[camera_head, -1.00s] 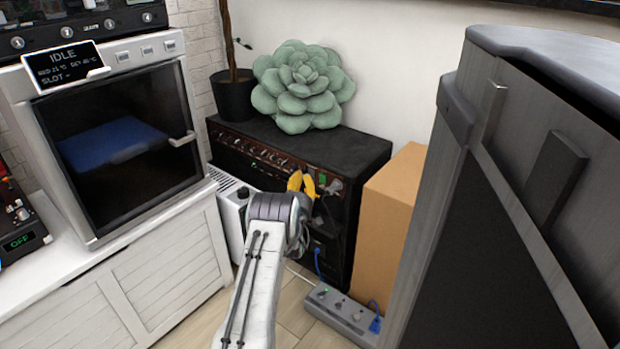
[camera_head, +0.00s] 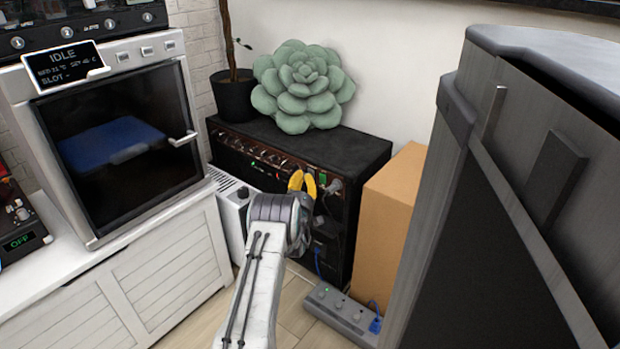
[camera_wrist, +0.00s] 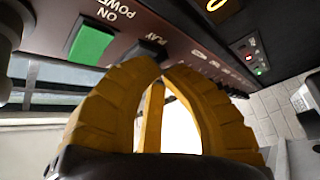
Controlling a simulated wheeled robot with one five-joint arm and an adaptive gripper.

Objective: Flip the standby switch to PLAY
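The amplifier (camera_head: 365,165) is a black box against the wall, with a row of knobs and a green lit switch on its front panel. In the wrist view the panel appears upside down. The standby switch (camera_wrist: 150,49) is a small black rocker beside the word PLAY, right of the green power switch (camera_wrist: 92,41). My gripper (camera_wrist: 163,72) has yellow fingers whose tips meet, with nothing visible between them. The tips are right at the standby switch and partly cover it; contact cannot be told. In the head view my gripper (camera_head: 302,178) is in front of the panel.
A plush succulent (camera_head: 302,85) and a potted plant (camera_head: 236,95) sit on the amplifier. A cardboard box (camera_head: 388,210) stands to its right, and a power strip (camera_head: 340,310) lies on the floor. A white cabinet (camera_head: 165,275) is at left; a large grey unit (camera_head: 500,200) is at right.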

